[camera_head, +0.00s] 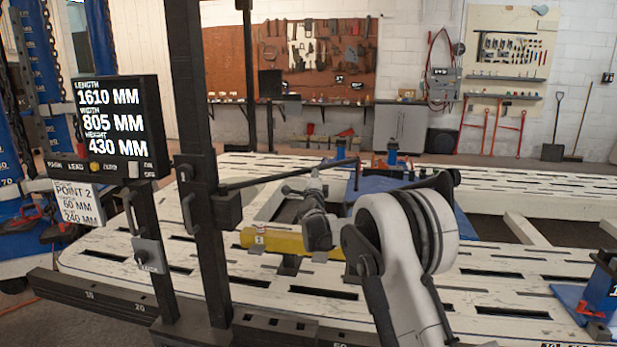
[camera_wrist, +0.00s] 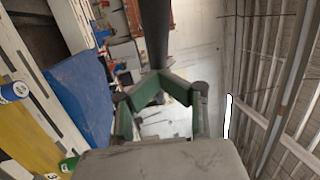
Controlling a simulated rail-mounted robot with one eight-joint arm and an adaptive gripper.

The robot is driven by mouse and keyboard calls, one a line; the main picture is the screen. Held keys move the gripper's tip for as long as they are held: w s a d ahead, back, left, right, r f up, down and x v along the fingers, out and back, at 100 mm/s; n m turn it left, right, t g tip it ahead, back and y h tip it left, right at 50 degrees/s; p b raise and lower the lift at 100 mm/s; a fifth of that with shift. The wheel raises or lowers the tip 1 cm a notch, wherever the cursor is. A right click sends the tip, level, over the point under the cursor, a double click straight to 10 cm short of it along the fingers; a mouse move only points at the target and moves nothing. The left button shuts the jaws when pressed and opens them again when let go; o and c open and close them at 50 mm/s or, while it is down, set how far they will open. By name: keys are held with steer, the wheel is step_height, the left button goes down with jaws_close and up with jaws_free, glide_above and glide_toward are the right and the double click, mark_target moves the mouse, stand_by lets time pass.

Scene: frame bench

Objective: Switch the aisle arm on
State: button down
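The display box (camera_head: 117,127) of the measuring stand shows lit white figures for length, width and height in the head view. A thin dark arm (camera_head: 265,179) reaches right from the black column (camera_head: 203,190). My gripper (camera_head: 313,176) is near this arm, well right of the display. In the wrist view, my gripper's green-sided fingers (camera_wrist: 160,77) meet at a dark bar (camera_wrist: 155,35); contact is unclear.
The slotted pale frame bench (camera_head: 500,270) fills the middle. A yellow beam (camera_head: 278,241) lies behind my wrist. A "POINT 2" card (camera_head: 79,204) hangs below the display. Blue clamps (camera_head: 601,290) stand on the right. A tool wall is far back.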

steer(key=shift+w+d+f, duration=0.1)
steer(key=shift+w+f, duration=0.05)
steer(key=s+d+f, duration=0.2)
steer(key=s+d, duration=0.6)
steer(key=s, duration=0.3)
steer(key=shift+s+f+p, duration=0.15)
steer(key=shift+f+p, duration=0.2)
steer(key=shift+p, duration=0.05)
steer(key=shift+r, duration=0.1)
